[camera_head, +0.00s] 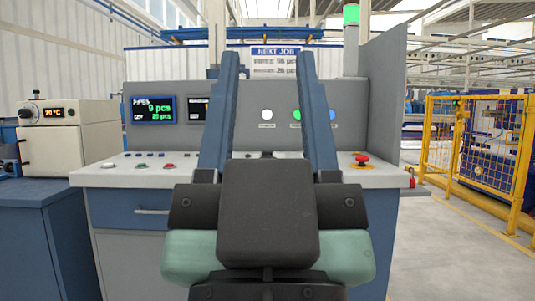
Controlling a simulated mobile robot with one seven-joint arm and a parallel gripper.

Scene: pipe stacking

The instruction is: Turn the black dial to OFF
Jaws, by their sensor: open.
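My gripper (266,58) is in the middle of the view, with its two long blue fingers spread apart and nothing between them. It points at the grey control console (345,125) and hides much of its middle. A small round dark knob (25,113) shows on the front of the beige oven (95,112) at the far left, beside a lit display (53,112). A small dark shape (266,154) shows low on the console between the fingers. I cannot tell which one is the black dial, or read any OFF mark.
A red emergency button (362,159) is on the console's right side. Several small buttons (141,165) line its left side, below a pieces screen (152,109). A grey side panel (388,105) rises at right. Yellow fencing (480,145) stands beyond open floor (445,245).

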